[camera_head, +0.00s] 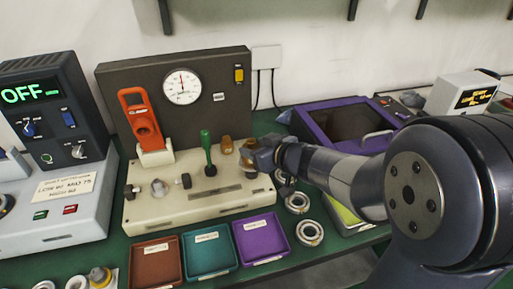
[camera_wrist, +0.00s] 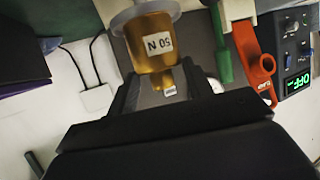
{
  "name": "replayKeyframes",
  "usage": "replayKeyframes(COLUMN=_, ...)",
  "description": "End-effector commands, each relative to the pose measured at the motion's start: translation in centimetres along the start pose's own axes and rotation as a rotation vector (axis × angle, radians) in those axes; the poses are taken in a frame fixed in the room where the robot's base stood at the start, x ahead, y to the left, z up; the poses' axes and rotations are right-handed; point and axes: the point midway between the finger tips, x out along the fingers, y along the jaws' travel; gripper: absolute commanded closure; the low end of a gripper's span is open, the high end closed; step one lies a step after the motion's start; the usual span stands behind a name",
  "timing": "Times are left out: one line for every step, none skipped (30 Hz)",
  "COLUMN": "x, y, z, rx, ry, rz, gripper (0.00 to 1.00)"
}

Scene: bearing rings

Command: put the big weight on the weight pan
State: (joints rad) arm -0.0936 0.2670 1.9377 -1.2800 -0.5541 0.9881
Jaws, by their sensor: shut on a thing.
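A brass-coloured weight labelled 50 N (camera_wrist: 152,45) shows upside down in the wrist view, with a narrow knob towards my fingers. My gripper (camera_wrist: 158,88) is shut on it at the knob end. In the head view my gripper (camera_head: 258,155) is at the right end of the cream rig, with the held weight (camera_head: 246,147) partly hidden by it.
The cream rig (camera_head: 190,205) carries a green lever (camera_head: 208,148) and an orange handled part (camera_head: 140,118). A dial panel stands behind. Brown, teal and purple trays (camera_head: 262,238) lie in front. Bearing rings (camera_head: 298,203) lie to the right, near a purple-framed box (camera_head: 318,128).

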Motion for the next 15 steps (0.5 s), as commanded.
replayKeyframes(x=0.05, y=0.01, z=-0.05, rx=0.000, ry=0.005, rz=0.000, gripper=1.00)
replayKeyframes(x=0.09, y=0.01, z=0.03, rx=0.001, ry=0.005, rz=0.000, gripper=1.00)
replayKeyframes(x=0.09, y=0.00, z=0.24, rx=0.001, ry=-0.001, rz=0.000, gripper=0.49)
replayKeyframes(x=0.09, y=0.00, z=0.22, rx=0.001, ry=0.000, rz=0.000, gripper=0.47)
replayKeyframes(x=0.08, y=0.00, z=0.21, rx=0.001, ry=0.000, rz=0.000, gripper=0.44)
replayKeyframes(x=0.08, y=0.00, z=0.21, rx=0.001, ry=0.000, rz=0.000, gripper=0.41)
replayKeyframes(x=0.08, y=-0.01, z=0.21, rx=0.001, ry=0.000, rz=0.000, gripper=0.39)
replayKeyframes(x=0.08, y=-0.01, z=0.21, rx=0.001, ry=0.000, rz=0.000, gripper=0.36)
replayKeyframes(x=0.08, y=0.00, z=0.21, rx=0.001, ry=0.000, rz=0.000, gripper=0.33)
replayKeyframes(x=0.08, y=-0.01, z=0.21, rx=0.001, ry=0.000, rz=0.000, gripper=0.31)
replayKeyframes(x=0.08, y=-0.01, z=0.21, rx=0.001, ry=-0.001, rz=0.000, gripper=0.30)
replayKeyframes(x=0.08, y=-0.01, z=0.21, rx=0.001, ry=0.000, rz=0.000, gripper=0.30)
replayKeyframes(x=0.08, y=-0.01, z=0.21, rx=0.001, ry=-0.001, rz=0.000, gripper=0.30)
replayKeyframes(x=0.08, y=-0.01, z=0.21, rx=0.001, ry=0.000, rz=0.000, gripper=0.30)
replayKeyframes(x=0.08, y=-0.01, z=0.21, rx=0.000, ry=0.000, rz=0.000, gripper=0.30)
